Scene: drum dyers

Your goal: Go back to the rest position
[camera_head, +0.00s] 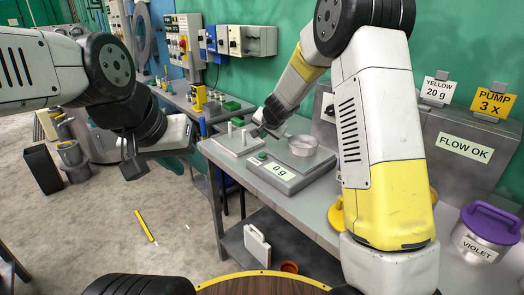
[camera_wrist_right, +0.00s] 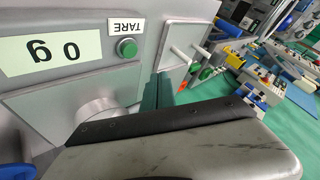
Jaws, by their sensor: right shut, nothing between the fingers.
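My right arm reaches in from the right over the bench. Its gripper (camera_head: 266,124) is shut and empty, just above the back left of the scale (camera_head: 270,183). In the right wrist view the dark fingers (camera_wrist_right: 165,98) are beside the scale (camera_wrist_right: 60,105), whose display reads 0 g upside down. A round metal dish (camera_head: 304,148) sits on the scale pan. My left arm comes in from the left; its gripper (camera_head: 133,166) hangs over open floor, clear of the bench, and its fingers are too unclear to read.
A white board with upright pegs (camera_head: 238,141) stands left of the scale. A violet-lidded pot (camera_head: 485,232) and a grey box marked FLOW OK (camera_head: 462,148) stand at the right. A yellow stick (camera_head: 145,226) lies on the floor. The floor at left is mostly free.

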